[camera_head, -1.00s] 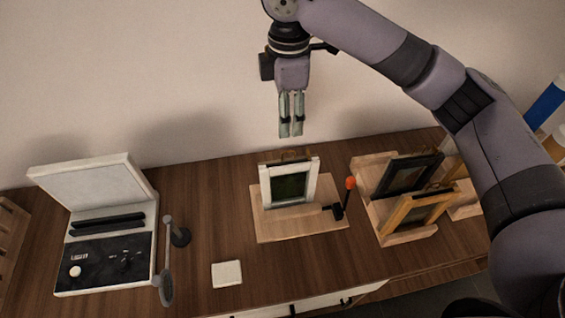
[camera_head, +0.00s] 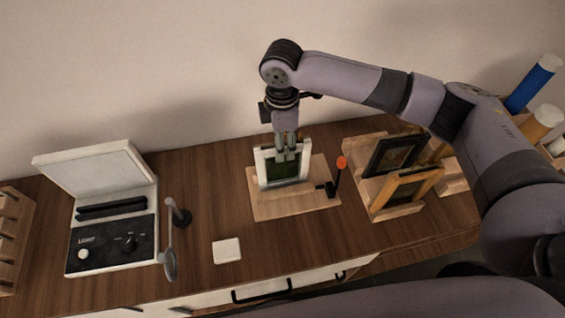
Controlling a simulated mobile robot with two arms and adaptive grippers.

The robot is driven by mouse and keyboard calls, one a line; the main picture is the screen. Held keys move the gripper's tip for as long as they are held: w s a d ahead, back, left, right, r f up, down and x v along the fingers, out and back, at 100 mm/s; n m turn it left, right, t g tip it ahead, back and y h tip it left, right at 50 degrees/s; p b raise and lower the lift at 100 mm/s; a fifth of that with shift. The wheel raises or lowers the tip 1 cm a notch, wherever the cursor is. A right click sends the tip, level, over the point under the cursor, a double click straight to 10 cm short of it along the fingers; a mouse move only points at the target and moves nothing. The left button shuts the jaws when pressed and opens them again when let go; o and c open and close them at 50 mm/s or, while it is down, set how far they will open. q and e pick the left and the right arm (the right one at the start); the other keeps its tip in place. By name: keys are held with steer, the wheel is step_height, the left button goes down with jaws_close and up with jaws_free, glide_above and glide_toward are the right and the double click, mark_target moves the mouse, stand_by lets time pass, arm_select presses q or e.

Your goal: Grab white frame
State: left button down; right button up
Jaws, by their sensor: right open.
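The white frame (camera_head: 262,174) stands upright on a light wooden board (camera_head: 297,205) in the middle of the table, with a dark green panel inside it. My right gripper (camera_head: 286,156) points straight down at the frame's top edge. Its fingertips overlap the upper part of the frame in this view. It is open, and I cannot tell whether the fingers touch the frame or straddle its top bar. My left gripper is out of view.
A red-tipped lever (camera_head: 341,163) stands right of the frame. A black frame (camera_head: 392,153) and a yellow frame (camera_head: 409,190) stand in wooden holders further right. An open white case (camera_head: 110,215), a small magnifier stand (camera_head: 170,240) and a white square pad (camera_head: 227,250) lie left.

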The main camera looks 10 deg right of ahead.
step_height(320, 180, down, 3)
steer(key=shift+s+f+p, duration=0.1)
steer(key=shift+f+p, duration=0.1)
steer(key=shift+p, duration=0.15)
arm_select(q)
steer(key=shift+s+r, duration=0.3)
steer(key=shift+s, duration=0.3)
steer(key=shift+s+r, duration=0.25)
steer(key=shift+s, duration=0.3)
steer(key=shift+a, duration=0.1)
arm_select(e)
steer(key=c, duration=0.5)
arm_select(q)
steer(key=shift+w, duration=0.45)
arm_select(e)
jaws_close()
